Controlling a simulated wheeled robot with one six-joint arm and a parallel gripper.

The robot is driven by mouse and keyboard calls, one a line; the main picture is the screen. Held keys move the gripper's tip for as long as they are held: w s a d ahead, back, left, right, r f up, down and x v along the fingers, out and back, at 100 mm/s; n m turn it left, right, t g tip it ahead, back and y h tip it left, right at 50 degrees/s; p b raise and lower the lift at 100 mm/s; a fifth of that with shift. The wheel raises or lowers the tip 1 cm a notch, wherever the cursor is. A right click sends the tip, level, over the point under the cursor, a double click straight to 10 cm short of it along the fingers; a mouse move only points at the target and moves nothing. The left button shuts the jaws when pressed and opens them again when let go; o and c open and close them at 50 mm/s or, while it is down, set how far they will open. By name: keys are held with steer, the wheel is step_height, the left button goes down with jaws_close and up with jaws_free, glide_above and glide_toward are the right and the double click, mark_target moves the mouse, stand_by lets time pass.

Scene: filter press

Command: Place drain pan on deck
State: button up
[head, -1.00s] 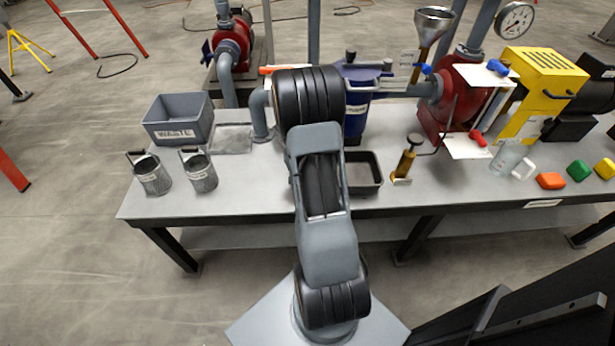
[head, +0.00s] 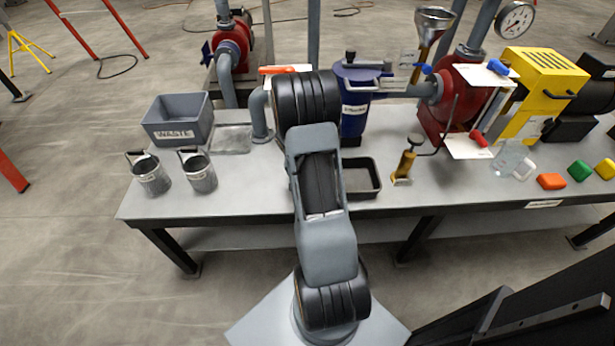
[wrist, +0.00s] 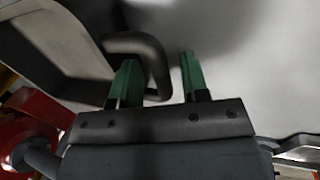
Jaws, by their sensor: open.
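The drain pan (head: 379,176), a dark grey rectangular tray, sits level on the grey bench deck (head: 440,200), just right of my arm. Its left part is hidden behind my arm in the head view. In the wrist view, a grey walled thing that looks like the pan (wrist: 50,50) fills the upper left, with a dark loop handle (wrist: 152,52) beside it. My gripper (wrist: 160,75) has green fingers spread apart. The left finger overlaps the handle loop; the right finger stands clear over bare deck. My gripper is hidden in the head view.
A blue vessel (head: 354,118) stands behind the pan. A brass-coloured hand pump (head: 404,165) is close on its right. Two metal buckets, one of them here (head: 199,175), and a grey WASTE bin (head: 178,120) stand left. The deck in front of the hand pump is clear.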

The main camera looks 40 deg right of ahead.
steer(key=p+v, duration=0.2)
steer(key=v, duration=0.9)
steer(key=s+a+r+n+t, duration=0.3)
steer(key=a+r, duration=0.6)
steer(key=a, duration=0.5)
steer(key=shift+s+r+n+y, duration=0.25)
steer(key=shift+r+n+y, duration=0.15)
steer(key=shift+n, duration=0.1)
steer(key=shift+o, duration=0.4)
steer(key=s+a+r+n+t+y, duration=0.1)
steer(key=s+a+r+n+t, duration=0.1)
steer(key=s+a, duration=0.5)
steer(key=shift+a+r+n+y, duration=0.2)
steer(key=shift+a+n+y, duration=0.1)
steer(key=shift+a+n, duration=0.6)
steer(key=shift+s, duration=0.15)
